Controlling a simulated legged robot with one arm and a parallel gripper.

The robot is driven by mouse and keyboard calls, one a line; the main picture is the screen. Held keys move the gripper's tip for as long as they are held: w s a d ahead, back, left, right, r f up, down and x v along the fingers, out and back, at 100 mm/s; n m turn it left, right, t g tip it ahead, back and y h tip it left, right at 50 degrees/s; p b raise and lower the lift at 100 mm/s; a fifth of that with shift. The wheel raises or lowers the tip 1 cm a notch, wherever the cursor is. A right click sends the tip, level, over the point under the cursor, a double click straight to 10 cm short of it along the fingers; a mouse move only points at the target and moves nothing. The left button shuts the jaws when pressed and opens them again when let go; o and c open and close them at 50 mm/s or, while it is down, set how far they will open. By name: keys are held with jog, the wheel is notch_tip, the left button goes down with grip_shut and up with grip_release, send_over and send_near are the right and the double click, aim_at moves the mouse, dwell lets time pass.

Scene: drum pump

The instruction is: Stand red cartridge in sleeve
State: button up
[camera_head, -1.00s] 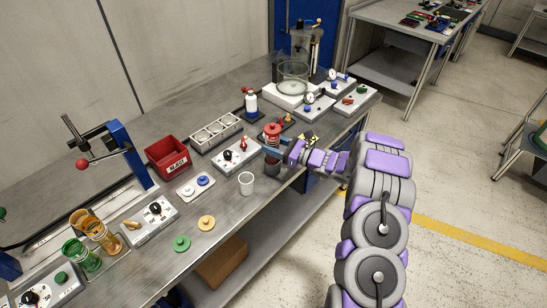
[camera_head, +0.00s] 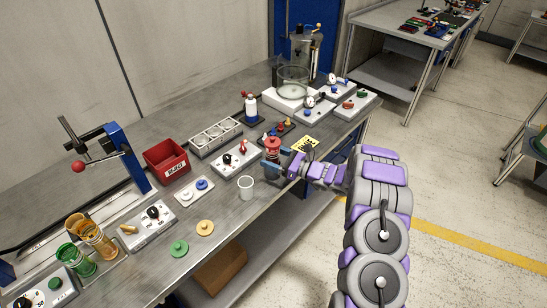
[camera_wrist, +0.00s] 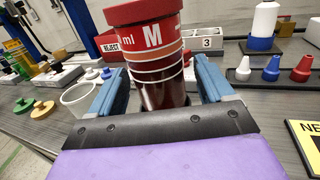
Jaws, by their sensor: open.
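The red cartridge (camera_wrist: 158,70), with a red cap, white bands and a letter M, stands between the fingers of my gripper (camera_wrist: 158,92). Narrow gaps show on both sides of it, so the jaws are open around it. It looks slightly tilted in the wrist view; its lower end is hidden behind my gripper. In the head view the cartridge (camera_head: 272,146) is near the bench's front edge, with my gripper (camera_head: 273,160) around it. A white open cup (camera_head: 246,188), possibly the sleeve, stands to its left. I cannot tell what the cartridge rests on.
A grey control box (camera_head: 236,160) and a red REJECT bin (camera_head: 167,158) stand behind and left. A grey rack (camera_head: 215,137) is farther back. A yellow-black label (camera_head: 306,144) and small coloured bottles (camera_head: 278,131) are close by.

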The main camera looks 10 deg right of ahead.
jog(key=r+p+v, duration=0.1)
jog(key=p+v, duration=0.2)
jog(key=v, duration=0.9)
jog(key=s+a+r+n+g+y, duration=0.2)
jog(key=s+a+r+n+g, duration=0.4)
jog(key=a+r, duration=0.4)
jog(key=s+a+r+n+g+h, duration=0.2)
jog(key=s+a+r+n+g, duration=0.15)
jog(key=s+a, duration=0.2)
jog(key=s+a+r+n+g+h, duration=0.2)
jog(key=s+a+n+g, duration=0.25)
jog(key=s, duration=0.25)
jog(key=s+r+n+g+h, duration=0.1)
jog(key=s+r+n+h, duration=0.15)
jog(key=s, duration=0.55)
jog(key=s+r+n+h, duration=0.1)
jog(key=s+n+h, duration=0.3)
jog(key=s, duration=0.4)
jog(key=s+d+n+t+h, duration=0.2)
jog(key=s+d+n+h, duration=0.3)
jog(key=s+d, duration=0.5)
jog(key=shift+s+r+h, duration=0.25)
jog(key=shift+s+h, duration=0.15)
jog(key=shift+h, duration=0.25)
